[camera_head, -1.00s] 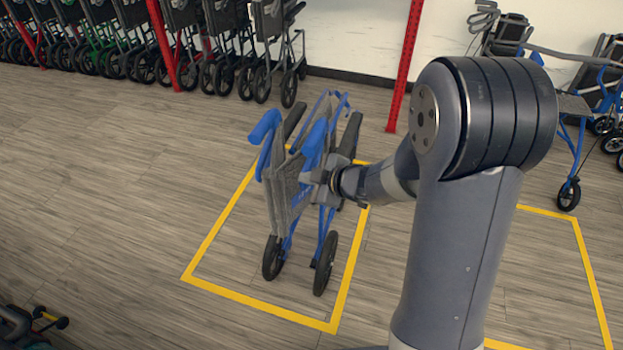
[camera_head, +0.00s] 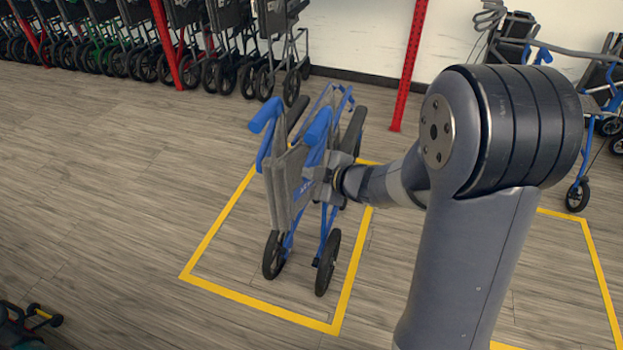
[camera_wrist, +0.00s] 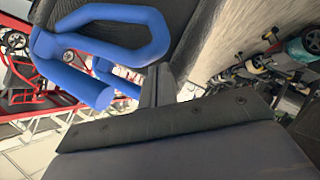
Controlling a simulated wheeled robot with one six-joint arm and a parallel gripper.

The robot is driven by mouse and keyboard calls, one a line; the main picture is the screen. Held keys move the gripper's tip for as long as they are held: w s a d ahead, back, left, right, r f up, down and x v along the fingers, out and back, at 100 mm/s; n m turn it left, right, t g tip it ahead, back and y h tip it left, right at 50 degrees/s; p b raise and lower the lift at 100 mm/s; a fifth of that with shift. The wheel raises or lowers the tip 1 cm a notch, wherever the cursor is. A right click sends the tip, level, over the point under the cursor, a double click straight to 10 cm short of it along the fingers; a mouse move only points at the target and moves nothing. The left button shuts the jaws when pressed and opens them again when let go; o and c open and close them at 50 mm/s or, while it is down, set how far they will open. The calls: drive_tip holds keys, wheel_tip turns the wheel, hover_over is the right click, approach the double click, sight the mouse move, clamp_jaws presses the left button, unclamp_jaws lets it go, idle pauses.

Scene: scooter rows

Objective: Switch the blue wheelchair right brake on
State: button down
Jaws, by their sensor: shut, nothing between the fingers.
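The blue wheelchair (camera_head: 283,188) stands folded and upright inside a yellow floor outline, with blue push handles, a grey fabric back and black wheels. My gripper (camera_head: 324,180) is at its right side in the head view, close against the frame and partly hidden by it. In the wrist view, my gripper's fingers (camera_wrist: 157,86) are together, with nothing seen between them. A blue looped tube (camera_wrist: 112,12) and blue padded bars (camera_wrist: 72,76) lie beside and beyond the fingertips. I cannot make out the right brake lever, or whether the fingers touch the chair.
A blue-framed walker (camera_head: 585,150) stands at the right. A small wheeled item (camera_head: 38,318) shows at the lower left.

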sight(306, 181)
drive_tip(key=shift+w+f+n+t+b, duration=0.1)
drive_tip(key=shift+f+n+t+b, duration=0.15)
drive_tip(key=shift+f+b, duration=1)
drive_tip(key=shift+w+f+n+t+b, duration=0.1)
drive_tip(key=shift+f+n+t+b, duration=0.3)
drive_tip(key=shift+b, duration=1.55)
drive_tip(key=f+b, duration=0.1)
drive_tip(key=b, duration=0.1)
drive_tip(key=f+t+b, duration=0.1)
drive_tip(key=b, duration=0.2)
drive_tip(key=w+f+n+b, duration=0.1)
drive_tip(key=b, duration=0.2)
drive_tip(key=shift+d, duration=0.25)
